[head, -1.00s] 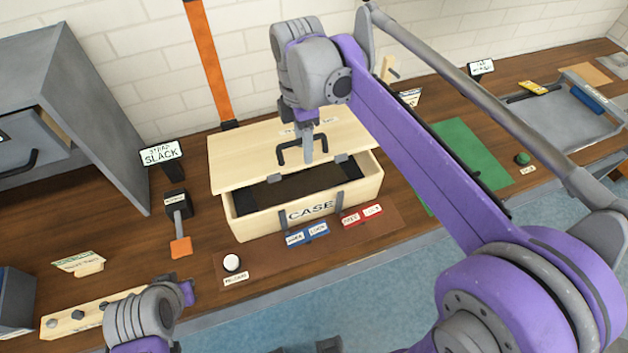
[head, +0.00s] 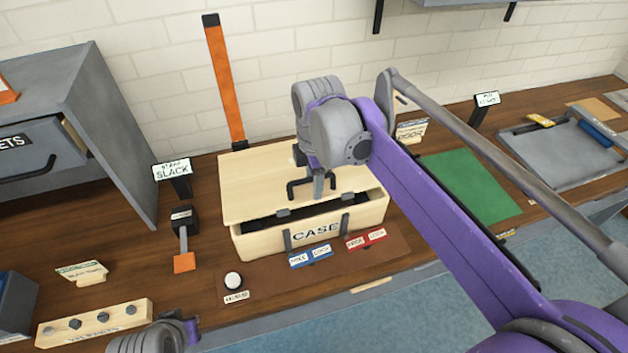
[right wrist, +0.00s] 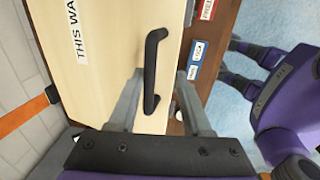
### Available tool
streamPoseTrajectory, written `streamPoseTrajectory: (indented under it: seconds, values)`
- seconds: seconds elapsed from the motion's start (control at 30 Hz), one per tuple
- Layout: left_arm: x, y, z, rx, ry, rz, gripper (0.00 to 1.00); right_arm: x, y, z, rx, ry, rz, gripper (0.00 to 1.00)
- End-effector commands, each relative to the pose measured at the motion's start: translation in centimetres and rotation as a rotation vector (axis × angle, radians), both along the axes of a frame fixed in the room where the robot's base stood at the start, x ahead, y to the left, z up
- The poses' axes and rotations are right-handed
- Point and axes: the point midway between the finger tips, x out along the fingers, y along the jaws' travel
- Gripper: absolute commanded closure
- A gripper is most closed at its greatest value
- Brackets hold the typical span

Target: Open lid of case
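The case (head: 270,243) is a pale wooden box marked "CASE" on the bench. Its pale lid (head: 250,185) is over it, with a thin dark gap along the front between lid and front wall. A black bar handle (head: 296,188) is on the lid. My right gripper (head: 318,190) is at the handle. In the right wrist view, the handle (right wrist: 152,70) lies between the fingers of my right gripper (right wrist: 160,80), which stand apart with space beside it. My left gripper (head: 188,330) is partly seen at the bottom left; its fingers are not clear.
Blue labels (head: 310,255) and red labels (head: 366,240) lie in front of the case, with a white button (head: 233,280) to the left. A black stand with an orange tab (head: 184,262) and a grey cabinet (head: 110,130) are left. A green mat (head: 470,185) lies right.

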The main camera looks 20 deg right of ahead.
Motion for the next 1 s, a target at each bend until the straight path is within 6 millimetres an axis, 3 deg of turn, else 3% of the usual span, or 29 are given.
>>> streamPoseTrajectory:
  seconds: [1.0]
  values:
    - [2.4, 0.0, 6.0, 0.000, -0.045, 0.000, 1.00, 0.2, 0.0, 7.5, 0.001, -0.003, 0.000, 0.53]
